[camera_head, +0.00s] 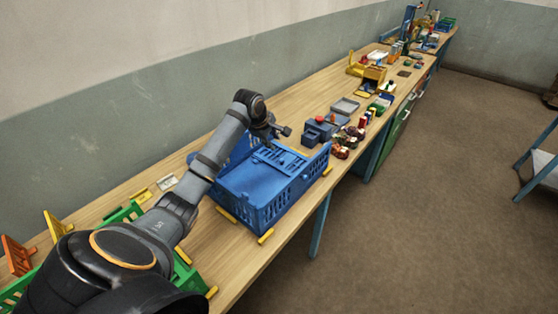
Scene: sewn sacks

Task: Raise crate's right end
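The blue crate (290,191) sits on the wooden bench, with slotted walls and a smooth blue panel showing on its near-left part. My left arm reaches in from the lower left and passes over the crate's left side. My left gripper (277,133) is near the crate's far edge, small and dark. I cannot tell whether it touches the crate or whether its fingers are open. The arm hides part of the crate's left and back. My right gripper is not in view.
Yellow blocks (266,236) lie along the crate's near side. A green crate (186,274) is partly behind my arm at lower left. Dark blue boxes (318,131) and several small jars (340,152) stand to the right. The bench (252,262) front edge drops to open floor.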

